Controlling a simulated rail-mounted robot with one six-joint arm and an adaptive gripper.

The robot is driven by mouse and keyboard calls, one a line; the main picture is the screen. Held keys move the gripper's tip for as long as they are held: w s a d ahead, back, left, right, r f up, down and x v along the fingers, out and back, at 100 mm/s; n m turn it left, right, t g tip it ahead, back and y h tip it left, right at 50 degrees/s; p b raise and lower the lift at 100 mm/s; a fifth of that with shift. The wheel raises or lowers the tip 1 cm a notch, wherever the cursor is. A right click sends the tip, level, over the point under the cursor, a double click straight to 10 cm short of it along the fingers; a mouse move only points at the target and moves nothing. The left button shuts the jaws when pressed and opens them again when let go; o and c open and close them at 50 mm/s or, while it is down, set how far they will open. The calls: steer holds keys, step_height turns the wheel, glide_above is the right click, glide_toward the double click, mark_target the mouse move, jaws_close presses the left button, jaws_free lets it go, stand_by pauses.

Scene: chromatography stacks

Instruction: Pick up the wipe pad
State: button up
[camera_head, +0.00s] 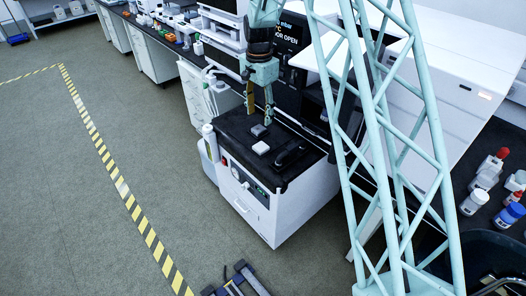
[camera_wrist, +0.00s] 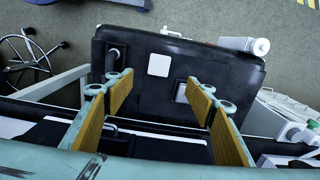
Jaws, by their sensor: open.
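A small flat white square, which looks like the wipe pad (camera_head: 261,147), lies on the black top of a white cart-like unit (camera_head: 262,215). It also shows in the wrist view (camera_wrist: 158,65), beyond the fingertips and between their lines. A small grey block (camera_head: 259,130) sits close to it; in the wrist view the block (camera_wrist: 180,91) is partly hidden by the right finger. My gripper (camera_head: 260,112) is open and empty, pointing down above the black top. In the wrist view the gripper's yellow-padded fingers (camera_wrist: 160,92) are wide apart and clear of the white square.
A dark elongated object (camera_head: 290,153) lies on the top's right side. A white cylinder (camera_head: 209,141) stands at the unit's left edge. The bench with instruments (camera_head: 300,45) is close behind. Bottles (camera_head: 473,202) stand at far right. The floor at left is clear past a striped line (camera_head: 120,187).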

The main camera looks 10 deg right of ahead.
steer(key=shift+w+d+f+m, duration=0.1)
steer(key=shift+w+f+m, duration=0.1)
steer(key=shift+f, duration=0.8)
steer(key=shift+w+d+f+m, duration=0.1)
steer(key=shift+w+f, duration=0.05)
steer(key=shift+f, duration=0.8)
steer(key=b, duration=0.2)
glide_above(261, 146)
steer(key=shift+a+f, duration=0.15)
steer(key=shift+f, duration=4.15)
steer(key=shift+f+b, duration=0.75)
steer(key=shift+f, duration=1.85)
steer(key=shift+c, duration=0.2)
steer(key=c, duration=0.8)
